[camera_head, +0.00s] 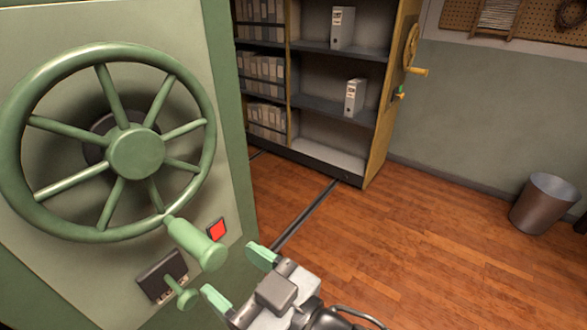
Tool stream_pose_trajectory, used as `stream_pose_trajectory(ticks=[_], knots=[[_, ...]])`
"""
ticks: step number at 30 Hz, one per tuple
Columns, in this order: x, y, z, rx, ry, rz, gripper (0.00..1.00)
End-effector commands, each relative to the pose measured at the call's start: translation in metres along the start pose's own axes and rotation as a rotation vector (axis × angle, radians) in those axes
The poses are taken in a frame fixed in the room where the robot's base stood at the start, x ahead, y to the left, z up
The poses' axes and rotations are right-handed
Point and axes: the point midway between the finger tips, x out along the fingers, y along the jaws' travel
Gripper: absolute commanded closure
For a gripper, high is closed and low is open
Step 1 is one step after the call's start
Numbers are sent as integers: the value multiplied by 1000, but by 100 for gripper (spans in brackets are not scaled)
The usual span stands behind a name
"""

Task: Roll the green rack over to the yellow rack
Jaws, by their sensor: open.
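The green rack (232,150) fills the left side, its end panel facing me. On it is a green spoked handwheel (137,152) with a crank handle (196,243) sticking out at its lower right. My gripper (237,276) is open and empty, just right of and below the crank handle, with green fingertips apart. The yellow rack (392,105) stands farther back, with its own yellow wheel (411,45) on its end panel and a few white binders on its shelves.
A floor rail (306,215) runs between the racks across the wooden floor, and the gap looks clear. A metal waste bin (542,203) stands at the right by the wall. A pegboard (545,20) hangs at the upper right. Open floor (420,260) lies to the right.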

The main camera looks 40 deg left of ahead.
Motion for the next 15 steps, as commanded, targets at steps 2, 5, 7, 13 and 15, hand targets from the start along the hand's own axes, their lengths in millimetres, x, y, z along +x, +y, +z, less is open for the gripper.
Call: stream_pose_trajectory(ticks=[2,5,7,13,15], knots=[[10,0,2,1,-3,-1,32],[22,0,4,0,-2,-1,32],[31,0,4,1,-2,-1,32],[55,0,3,1,-2,-1,32],[63,-1,3,0,-2,-1,32]])
